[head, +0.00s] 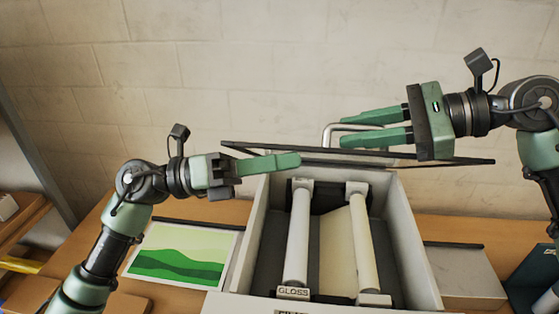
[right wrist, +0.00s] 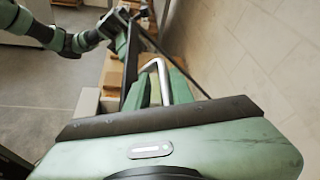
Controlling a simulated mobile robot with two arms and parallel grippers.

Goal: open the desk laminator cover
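The desk laminator (head: 405,245) stands on the desk with its inside exposed, showing two pale rollers. Its cover (head: 445,159) is raised at the back and shows nearly edge-on as a dark, thin-framed panel. A bent metal handle (head: 328,133) sticks out from the cover; it also shows in the right wrist view (right wrist: 157,64). My right gripper (head: 342,129) has its green fingers on both sides of the handle and appears shut on it. My left gripper (head: 298,161) is at the cover's left part, its finger overlapping the frame; contact and finger gap are unclear.
A green landscape print (head: 180,256) lies left of the laminator. A grey box (head: 465,275) and a dark teal object (head: 535,275) are on the right. A block wall (head: 270,60) stands behind the desk.

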